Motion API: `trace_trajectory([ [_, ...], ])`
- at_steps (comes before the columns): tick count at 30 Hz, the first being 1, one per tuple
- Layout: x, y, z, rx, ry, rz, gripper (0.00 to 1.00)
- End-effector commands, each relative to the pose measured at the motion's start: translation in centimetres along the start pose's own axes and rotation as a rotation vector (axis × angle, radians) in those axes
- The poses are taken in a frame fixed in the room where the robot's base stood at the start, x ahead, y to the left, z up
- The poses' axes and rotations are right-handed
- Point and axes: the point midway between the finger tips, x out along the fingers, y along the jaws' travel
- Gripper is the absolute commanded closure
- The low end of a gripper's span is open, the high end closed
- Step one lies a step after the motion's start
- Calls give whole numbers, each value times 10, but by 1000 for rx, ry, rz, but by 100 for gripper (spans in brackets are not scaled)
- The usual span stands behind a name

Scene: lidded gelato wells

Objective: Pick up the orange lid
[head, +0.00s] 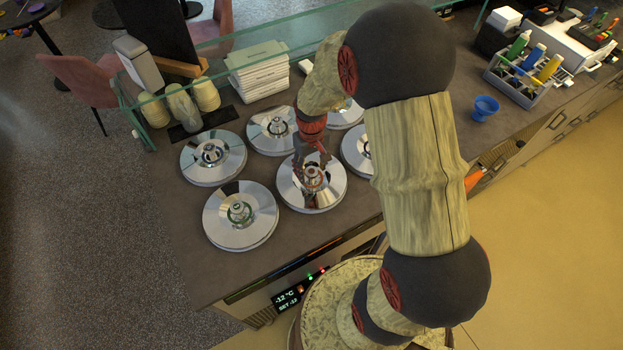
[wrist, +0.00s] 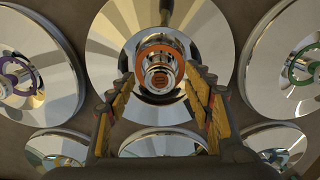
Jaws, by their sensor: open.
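The orange lid is a round mirror-polished disc (head: 318,203) with a metal knob and an orange ring, in the middle of the front row in the head view. In the wrist view the orange lid (wrist: 205,30) fills the upper middle, its ring and knob centred. My gripper (head: 314,162) points down just over this knob in the head view. In the wrist view the open fingers of my gripper (wrist: 160,82) stand on either side of the knob, with nothing gripped. Whether the fingers touch the knob I cannot tell.
The green-ringed lid (head: 240,234) is to the left and the purple-ringed lid (wrist: 55,85) is on the other side, close by. More shiny lids lie behind. A glass screen (head: 265,50), stacked white boxes (head: 257,67) and a blue cup (head: 484,108) are on the counter.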

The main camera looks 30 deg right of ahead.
Motion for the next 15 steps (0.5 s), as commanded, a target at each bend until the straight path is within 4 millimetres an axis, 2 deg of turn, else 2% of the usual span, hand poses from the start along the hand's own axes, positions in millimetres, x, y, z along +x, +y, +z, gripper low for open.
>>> trace_trajectory([
  [2,0,0,0,0,0,0,48],
  [15,0,0,0,0,-1,0,74],
])
